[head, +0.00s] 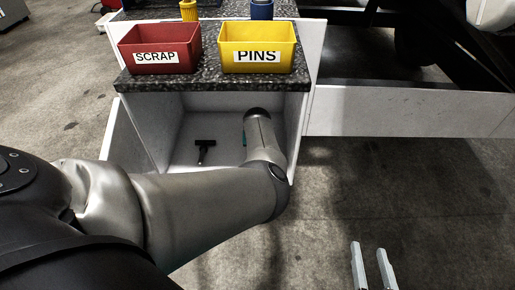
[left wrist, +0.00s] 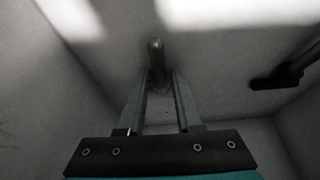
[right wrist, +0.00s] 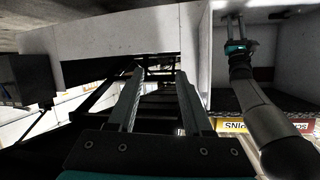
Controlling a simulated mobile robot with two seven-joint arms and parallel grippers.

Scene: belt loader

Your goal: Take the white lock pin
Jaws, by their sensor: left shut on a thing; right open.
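In the left wrist view my left gripper (left wrist: 160,85) is shut on a small upright-looking pin with a rounded end (left wrist: 155,55). The pin looks dull grey-beige in the shade, so I cannot tell for sure that it is the white lock pin. In the head view my left arm reaches into the open white compartment under the counter and hides the gripper and pin. The left gripper shows small in the right wrist view (right wrist: 234,28). My right gripper (head: 372,255) is open and empty over the floor, right of the compartment.
A black T-shaped pin (head: 205,148) lies on the compartment floor (head: 182,152), left of my left arm. On the speckled counter (head: 210,82) stand a red SCRAP bin (head: 160,48) and a yellow PINS bin (head: 258,46). The compartment walls are close around my left gripper.

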